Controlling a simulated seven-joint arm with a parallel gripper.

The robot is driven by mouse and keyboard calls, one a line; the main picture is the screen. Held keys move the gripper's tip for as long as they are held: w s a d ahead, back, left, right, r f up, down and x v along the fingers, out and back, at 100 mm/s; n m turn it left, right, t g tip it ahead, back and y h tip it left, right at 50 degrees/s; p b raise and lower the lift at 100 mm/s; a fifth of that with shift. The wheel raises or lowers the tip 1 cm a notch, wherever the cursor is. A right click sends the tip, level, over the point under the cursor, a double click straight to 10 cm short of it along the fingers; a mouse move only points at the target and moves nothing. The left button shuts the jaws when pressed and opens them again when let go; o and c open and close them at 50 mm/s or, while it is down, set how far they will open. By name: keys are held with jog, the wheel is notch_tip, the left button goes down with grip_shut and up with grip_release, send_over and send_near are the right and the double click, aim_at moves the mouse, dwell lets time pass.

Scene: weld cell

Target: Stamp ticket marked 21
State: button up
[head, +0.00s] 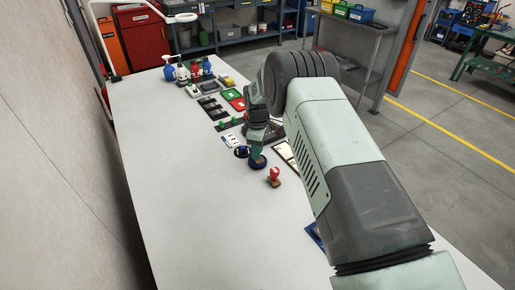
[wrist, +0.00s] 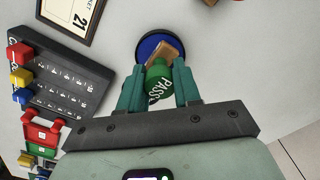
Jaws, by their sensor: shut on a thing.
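My gripper (wrist: 160,80) is shut on a green stamp (wrist: 157,84) whose handle reads "PASS". The stamp's brown wooden base (wrist: 167,52) is over a round blue-and-black ink pad (wrist: 145,46); I cannot tell whether they touch. The ticket marked 21 (wrist: 76,14) lies in a dark frame at the upper left of the wrist view, partly cut off.
A red-topped stamp (head: 274,176) stands just in front of the pad. A black panel with coloured knobs (wrist: 62,80) lies left in the wrist view. The left table (head: 185,220) is bare.

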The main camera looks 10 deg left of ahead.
jog(key=shift+f, duration=0.3)
dwell(0.9)
jog(key=shift+r, duration=3.6)
send_over(287, 150)
jog(key=shift+w+f, duration=0.2)
jog(key=shift+f, duration=3.1)
jog(key=shift+f, duration=0.7)
jog(key=shift+s, duration=0.1)
